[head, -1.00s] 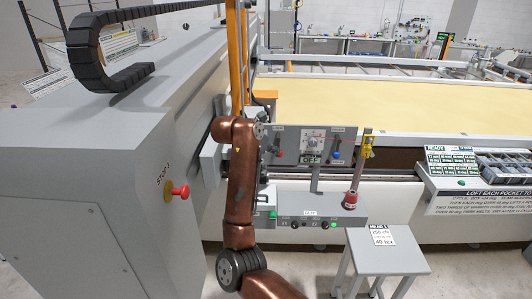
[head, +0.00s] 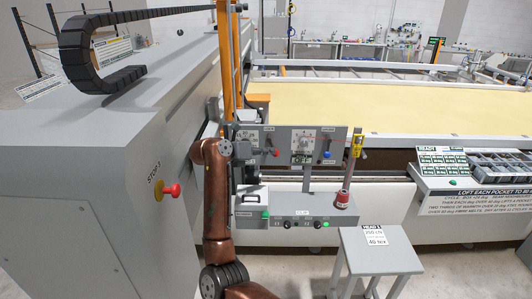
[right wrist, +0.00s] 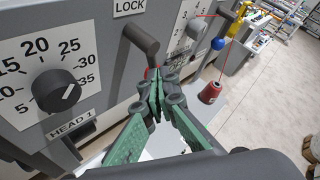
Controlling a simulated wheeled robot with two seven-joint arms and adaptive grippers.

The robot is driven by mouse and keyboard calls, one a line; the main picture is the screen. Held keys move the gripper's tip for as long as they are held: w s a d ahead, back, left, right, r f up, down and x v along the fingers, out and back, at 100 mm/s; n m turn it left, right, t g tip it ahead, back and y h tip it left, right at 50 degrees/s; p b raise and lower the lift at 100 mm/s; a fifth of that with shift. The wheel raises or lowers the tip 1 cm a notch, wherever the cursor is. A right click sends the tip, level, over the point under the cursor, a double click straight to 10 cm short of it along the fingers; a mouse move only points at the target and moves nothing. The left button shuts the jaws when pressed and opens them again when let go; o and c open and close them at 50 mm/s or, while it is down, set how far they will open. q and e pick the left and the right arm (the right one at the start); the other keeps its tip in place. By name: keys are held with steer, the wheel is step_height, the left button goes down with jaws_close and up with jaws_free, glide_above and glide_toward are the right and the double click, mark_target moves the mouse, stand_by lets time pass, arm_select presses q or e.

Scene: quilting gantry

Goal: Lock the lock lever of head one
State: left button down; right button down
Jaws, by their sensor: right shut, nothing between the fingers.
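The lock lever (right wrist: 141,38) of head one is a grey lever under a "LOCK" label in the right wrist view. Its red knob (right wrist: 151,73) shows just behind my fingertips, mostly hidden by them. In the head view the red knob (head: 276,152) hangs on the grey panel, left of the central dial. My right gripper (right wrist: 157,82) is shut and empty, its green fingers together at the knob. I cannot tell whether they touch it. In the head view the right gripper (head: 266,152) reaches the knob from the left. My left gripper is not in view.
A numbered dial (right wrist: 62,92) marked "HEAD 1" is left of the fingers. A lever with a blue knob (head: 327,155) is to the right. A red thread cone (head: 342,200) stands on the lower box's right end. A small grey stool (head: 381,240) stands in front.

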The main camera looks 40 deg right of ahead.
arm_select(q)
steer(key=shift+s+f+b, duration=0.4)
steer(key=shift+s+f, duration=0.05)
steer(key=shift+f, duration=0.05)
arm_select(e)
steer(key=n+h, duration=0.1)
steer(key=h, duration=0.1)
steer(key=s+d+n+g+h, duration=0.1)
steer(key=h, duration=0.1)
steer(key=shift+n, duration=0.3)
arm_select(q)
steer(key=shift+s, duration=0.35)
arm_select(e)
steer(key=shift+s+d+r+n+h, duration=0.15)
steer(key=shift+d+r+n+h, duration=0.1)
steer(key=shift+n+h, duration=0.5)
step_height(320, 180, up, 10)
stand_by(0.4)
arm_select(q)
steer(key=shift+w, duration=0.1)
arm_select(e)
steer(key=shift+h, duration=0.25)
